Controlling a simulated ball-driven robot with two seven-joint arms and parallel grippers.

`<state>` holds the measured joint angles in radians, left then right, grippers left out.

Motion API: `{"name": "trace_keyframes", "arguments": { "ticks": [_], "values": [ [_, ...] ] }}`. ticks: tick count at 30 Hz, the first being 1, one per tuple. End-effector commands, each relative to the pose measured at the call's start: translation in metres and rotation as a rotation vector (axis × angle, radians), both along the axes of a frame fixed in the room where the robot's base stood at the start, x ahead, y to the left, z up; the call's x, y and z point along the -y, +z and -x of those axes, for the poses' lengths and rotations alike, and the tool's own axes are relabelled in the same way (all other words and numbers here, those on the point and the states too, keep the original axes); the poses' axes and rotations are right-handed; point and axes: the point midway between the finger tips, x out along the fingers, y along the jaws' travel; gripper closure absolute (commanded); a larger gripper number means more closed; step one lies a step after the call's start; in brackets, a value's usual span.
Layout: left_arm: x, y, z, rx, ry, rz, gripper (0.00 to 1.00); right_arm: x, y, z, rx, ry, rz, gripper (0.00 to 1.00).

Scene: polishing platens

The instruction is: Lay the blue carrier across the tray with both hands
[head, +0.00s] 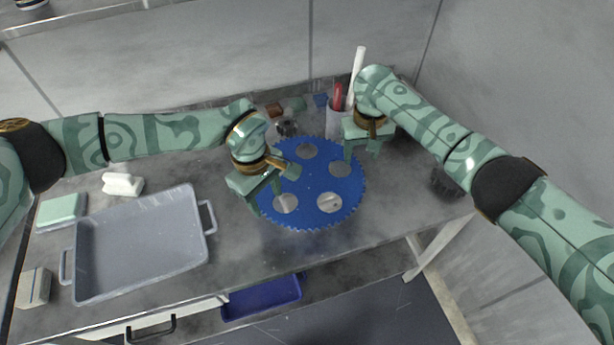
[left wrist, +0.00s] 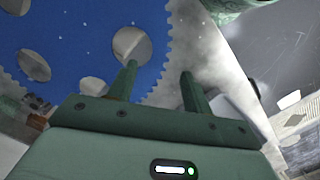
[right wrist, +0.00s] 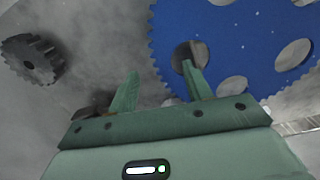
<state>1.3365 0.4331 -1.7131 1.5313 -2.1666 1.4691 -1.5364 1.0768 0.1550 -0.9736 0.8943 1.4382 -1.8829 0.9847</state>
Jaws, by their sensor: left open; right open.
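The blue carrier (head: 316,186) is a toothed disc with several round holes. It lies on the bench right of the tray. The grey tray (head: 140,240) has a handle at each end and looks empty. My left gripper (head: 268,203) is open at the carrier's left edge; in the left wrist view (left wrist: 158,82) one finger overlaps a hole and the other is outside the toothed rim. My right gripper (head: 362,154) is open at the carrier's upper right edge; in the right wrist view (right wrist: 160,85) one finger is at a hole and the other outside the rim. Contact is unclear.
A white block (head: 122,184), a green sponge-like block (head: 60,210) and a small box (head: 35,287) lie around the tray. A cup with a red-handled tool (head: 338,97) and small items stand behind the carrier. A dark gear (right wrist: 32,58) lies at the right.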

Motion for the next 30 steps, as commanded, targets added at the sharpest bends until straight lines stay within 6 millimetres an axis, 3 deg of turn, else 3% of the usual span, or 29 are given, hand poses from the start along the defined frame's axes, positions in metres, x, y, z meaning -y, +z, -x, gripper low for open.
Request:
{"name": "trace_keyframes", "arguments": {
  "ticks": [3,9,20,25,30],
  "values": [
    [0.002,-0.018,0.002,-0.003,0.0,0.0,0.5,-0.001,-0.018,0.0,-0.001,0.0,0.001,0.5],
    [0.004,-0.035,0.003,-0.001,0.0,0.0,0.5,0.0,-0.035,0.0,0.0,0.0,0.0,0.5],
    [0.004,-0.038,0.003,0.0,0.0,0.0,0.5,0.0,-0.038,0.0,0.001,0.001,0.0,0.5],
    [0.004,-0.038,0.003,0.0,0.0,0.0,0.97,0.0,-0.038,0.0,0.001,0.0,0.0,0.97],
    [0.004,-0.038,0.003,0.0,0.0,0.0,1.0,0.0,-0.038,0.0,0.001,0.0,0.0,1.0]
  ]
}}
